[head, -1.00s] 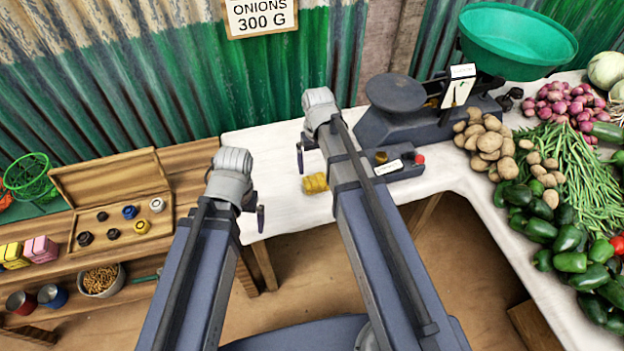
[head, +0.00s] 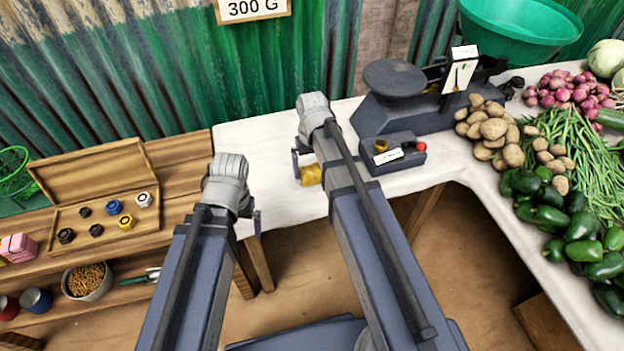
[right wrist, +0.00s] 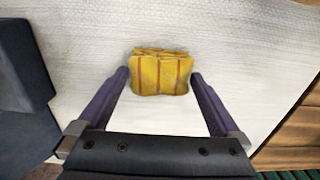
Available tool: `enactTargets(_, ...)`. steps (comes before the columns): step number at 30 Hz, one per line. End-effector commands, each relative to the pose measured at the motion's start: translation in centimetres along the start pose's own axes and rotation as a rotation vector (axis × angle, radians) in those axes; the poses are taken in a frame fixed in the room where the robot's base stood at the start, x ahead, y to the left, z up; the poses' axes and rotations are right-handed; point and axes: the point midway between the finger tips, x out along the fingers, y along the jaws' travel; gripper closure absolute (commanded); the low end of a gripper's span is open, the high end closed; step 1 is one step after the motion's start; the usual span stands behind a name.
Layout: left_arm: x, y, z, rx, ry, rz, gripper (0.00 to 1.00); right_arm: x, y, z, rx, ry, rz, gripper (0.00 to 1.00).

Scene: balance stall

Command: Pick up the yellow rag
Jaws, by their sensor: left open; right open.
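The yellow rag (head: 311,175) is a small folded bundle with brown stripes, lying on the white-covered table. In the head view my right gripper partly hides it. In the right wrist view the rag (right wrist: 161,74) sits centred between the fingertips of my open, empty right gripper (right wrist: 160,77), with a narrow gap at each side. How high the fingertips are above the cloth is unclear. My right gripper (head: 305,162) also shows in the head view. My left gripper (head: 250,222) is open near the table's front left edge, and its fingers are mostly hidden.
A dark weighing scale (head: 394,78) and a control box (head: 394,153) with a red button stand right of the rag. Potatoes (head: 490,130) and peppers (head: 580,230) lie further right. A wooden shelf with a weights box (head: 102,215) is at left. White cloth around the rag is clear.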

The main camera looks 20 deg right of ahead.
Motion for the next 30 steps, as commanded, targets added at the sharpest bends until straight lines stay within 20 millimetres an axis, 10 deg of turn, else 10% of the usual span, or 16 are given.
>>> enactTargets(10,0.90,0.09,-0.05,0.000,0.000,0.000,0.00,0.90,0.01,0.01,0.000,0.000,0.000,0.00)
enactTargets(30,0.90,0.09,-0.05,0.000,0.000,0.000,0.00,0.91,0.01,0.01,0.000,0.000,0.000,0.67)
